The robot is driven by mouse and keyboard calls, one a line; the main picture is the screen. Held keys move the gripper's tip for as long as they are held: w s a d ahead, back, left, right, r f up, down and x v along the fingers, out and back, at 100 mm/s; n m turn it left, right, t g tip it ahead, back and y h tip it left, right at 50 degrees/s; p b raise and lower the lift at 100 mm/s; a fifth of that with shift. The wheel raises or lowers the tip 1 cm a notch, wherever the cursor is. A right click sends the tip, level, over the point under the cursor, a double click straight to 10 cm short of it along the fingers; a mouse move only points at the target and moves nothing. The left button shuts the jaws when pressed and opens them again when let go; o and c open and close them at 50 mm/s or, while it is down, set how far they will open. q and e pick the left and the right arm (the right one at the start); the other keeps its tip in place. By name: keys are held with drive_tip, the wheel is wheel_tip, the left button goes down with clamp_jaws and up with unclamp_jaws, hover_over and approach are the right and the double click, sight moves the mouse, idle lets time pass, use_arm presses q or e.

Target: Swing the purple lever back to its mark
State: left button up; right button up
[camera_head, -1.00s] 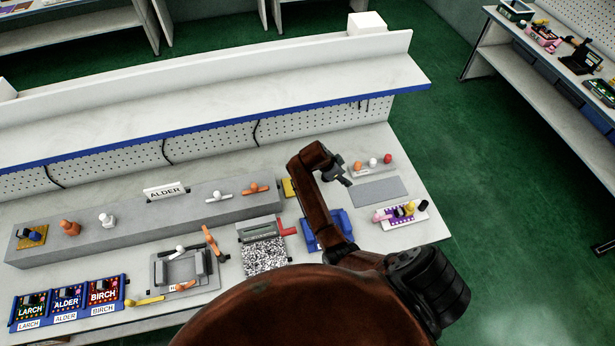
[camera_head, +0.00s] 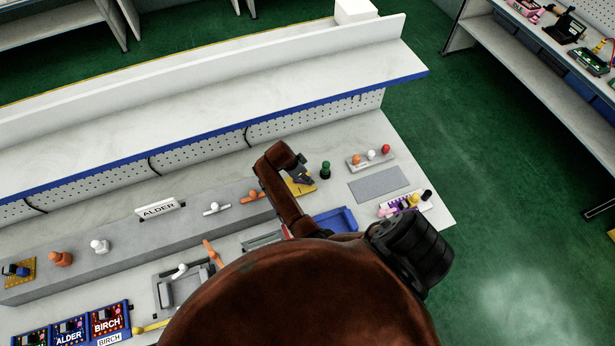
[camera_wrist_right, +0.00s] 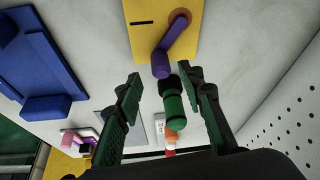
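The purple lever (camera_wrist_right: 176,38) sits on a yellow plate (camera_wrist_right: 150,40) in the right wrist view. It turns on an orange round pivot and slants down-left, with its purple knob end (camera_wrist_right: 160,66) near the plate's lower edge. A short black mark (camera_wrist_right: 142,22) lies on the plate left of the pivot, apart from the lever. My right gripper (camera_wrist_right: 160,78) is open, with the knob end just beyond the gap between its fingertips. In the head view the right gripper (camera_head: 303,177) is over the yellow plate (camera_head: 301,188) and hides the lever. My left gripper is not in view.
A blue tray (camera_head: 336,220), a grey mat (camera_head: 378,184) and a rack of coloured knobs (camera_head: 371,160) are around. The perforated back panel (camera_head: 300,122) stands behind.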

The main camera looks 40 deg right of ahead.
drive_tip(key=x, duration=0.2)
drive_tip(key=shift+w+d+f, duration=0.15)
drive_tip(key=shift+f, duration=0.1)
drive_tip(key=shift+d+f, duration=0.15)
drive_tip(key=shift+f, duration=0.4)
drive_tip(key=c, duration=0.8)
clamp_jaws()
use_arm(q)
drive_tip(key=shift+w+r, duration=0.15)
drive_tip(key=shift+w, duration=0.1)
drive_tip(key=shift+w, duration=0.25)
